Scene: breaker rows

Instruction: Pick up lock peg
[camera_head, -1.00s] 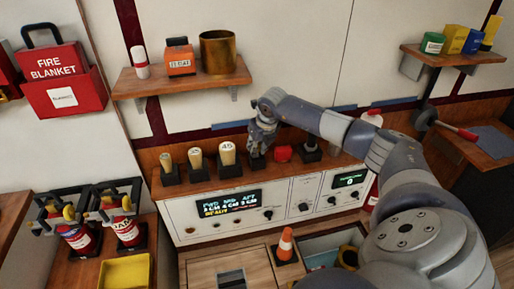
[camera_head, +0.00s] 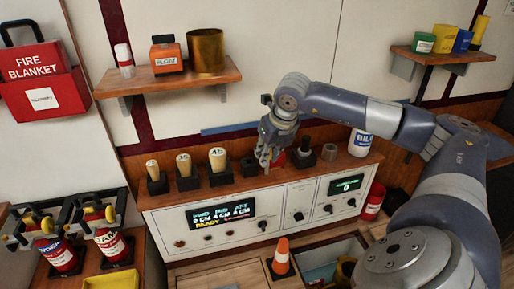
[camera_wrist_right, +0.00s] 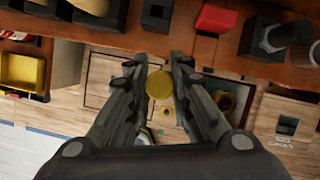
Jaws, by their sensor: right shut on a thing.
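My right gripper (camera_head: 265,161) is shut on a peg whose round yellow end (camera_wrist_right: 159,85) shows between the fingertips in the right wrist view. The fingers hide most of this peg in the head view. It hangs in front of the ledge, apart from the holders. A black holder (camera_head: 250,166) stands empty to the left of the gripper. Three cream-topped pegs (camera_head: 153,170), (camera_head: 184,165), (camera_head: 217,159) stand upright in black holders further left. My left gripper is not in view.
A red block (camera_head: 278,160) and a black holder with a dark cylinder (camera_head: 304,151) stand right of the gripper. A control panel (camera_head: 225,210) with lit displays lies below. An orange cone (camera_head: 281,258) stands lower down. A wooden shelf (camera_head: 170,80) hangs above left.

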